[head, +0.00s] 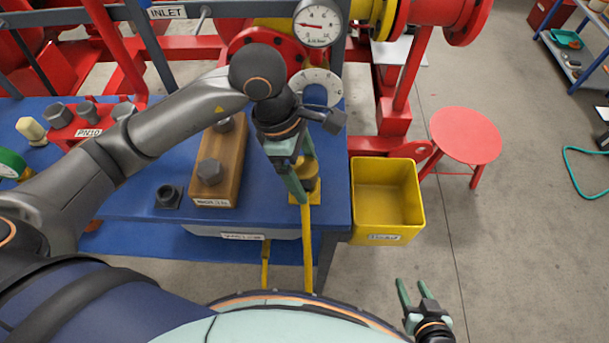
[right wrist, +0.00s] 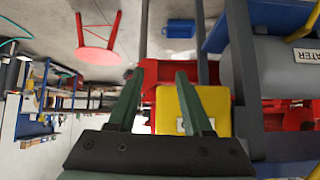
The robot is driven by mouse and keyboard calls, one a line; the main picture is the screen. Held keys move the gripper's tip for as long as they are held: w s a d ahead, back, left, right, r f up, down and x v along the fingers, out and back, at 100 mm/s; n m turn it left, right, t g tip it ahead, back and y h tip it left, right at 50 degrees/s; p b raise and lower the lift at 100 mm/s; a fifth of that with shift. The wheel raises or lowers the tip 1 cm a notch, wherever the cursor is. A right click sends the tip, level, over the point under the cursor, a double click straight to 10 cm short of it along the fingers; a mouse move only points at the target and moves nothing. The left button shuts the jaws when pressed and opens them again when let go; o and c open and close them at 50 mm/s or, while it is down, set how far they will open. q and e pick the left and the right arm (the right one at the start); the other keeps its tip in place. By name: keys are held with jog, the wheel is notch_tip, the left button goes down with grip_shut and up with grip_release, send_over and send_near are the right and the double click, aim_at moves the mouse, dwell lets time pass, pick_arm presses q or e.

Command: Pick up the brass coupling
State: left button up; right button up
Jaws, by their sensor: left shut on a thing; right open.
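The brass coupling (head: 311,184) is a short gold-coloured cylinder near the right edge of the blue bench (head: 135,205), over a small yellow square (head: 297,196). My left gripper (head: 304,181) reaches down from above and is shut on it; the green fingers hide part of it. I cannot tell whether the coupling still touches the yellow square. My right gripper (head: 416,288) is open and empty, low at the right, away from the bench. Its two green fingers stand apart in the right wrist view (right wrist: 158,90).
A yellow bin (head: 385,164) stands right of the bench. A wooden block (head: 227,165) with hex-headed pieces and a dark nut (head: 168,196) lie left of the coupling. A dial (head: 317,88) and red pipework stand behind. A red stool (head: 465,135) stands on open floor.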

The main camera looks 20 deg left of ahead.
pick_arm(q)
jog(key=s+a+r+b, duration=0.5)
jog(key=s+r+b, duration=0.4)
jog(key=s, duration=0.4)
jog(key=shift+r, duration=0.85)
pick_arm(e)
jog(key=w+a+f+y, duration=0.1)
jog(key=w+a+f, duration=0.1)
jog(key=f, duration=0.3)
jog(key=shift+a+f+n, duration=0.2)
jog(key=shift+a+n, duration=0.2)
jog(key=shift+a, duration=0.35)
pick_arm(q)
jog(key=shift+a, duration=0.1)
